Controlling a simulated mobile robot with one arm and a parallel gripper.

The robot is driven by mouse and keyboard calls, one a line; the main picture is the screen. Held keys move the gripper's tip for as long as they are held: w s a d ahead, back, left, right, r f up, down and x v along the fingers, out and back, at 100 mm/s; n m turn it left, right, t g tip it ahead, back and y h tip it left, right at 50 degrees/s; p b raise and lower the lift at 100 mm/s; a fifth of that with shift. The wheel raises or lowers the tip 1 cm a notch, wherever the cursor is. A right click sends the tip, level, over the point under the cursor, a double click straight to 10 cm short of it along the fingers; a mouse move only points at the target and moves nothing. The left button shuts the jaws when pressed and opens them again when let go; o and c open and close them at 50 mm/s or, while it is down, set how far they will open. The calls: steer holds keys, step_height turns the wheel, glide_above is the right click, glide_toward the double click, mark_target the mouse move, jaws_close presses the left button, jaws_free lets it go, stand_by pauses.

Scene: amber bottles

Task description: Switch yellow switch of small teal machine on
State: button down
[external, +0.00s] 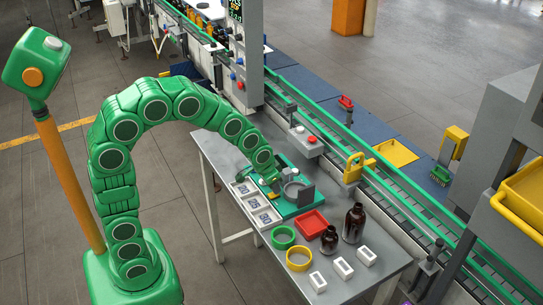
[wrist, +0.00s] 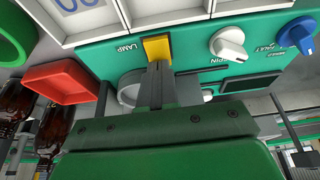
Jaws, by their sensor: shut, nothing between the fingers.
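The small teal machine (external: 287,208) sits on the grey table, and its panel (wrist: 195,58) fills the middle of the wrist view. The yellow switch (wrist: 157,47) is on that panel beside the word LAMP. My gripper (wrist: 156,68) is shut with nothing between its fingers. Its fingertips are at the yellow switch and overlap its lower edge in the wrist view; I cannot tell whether they touch. In the external view my gripper (external: 272,184) is over the left part of the machine and the switch cannot be made out.
A white knob (wrist: 228,43) and a blue knob (wrist: 296,35) are right of the switch. A white numbered tray (external: 255,204) adjoins the machine. A red tray (external: 312,223), green ring (external: 283,237), yellow ring (external: 299,259) and two amber bottles (external: 354,224) stand nearby.

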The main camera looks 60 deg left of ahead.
steer(key=shift+w+f, duration=0.15)
steer(key=shift+s, duration=0.95)
steer(key=shift+r, duration=0.55)
steer(key=v, duration=1.3)
steer(key=shift+w, duration=0.25)
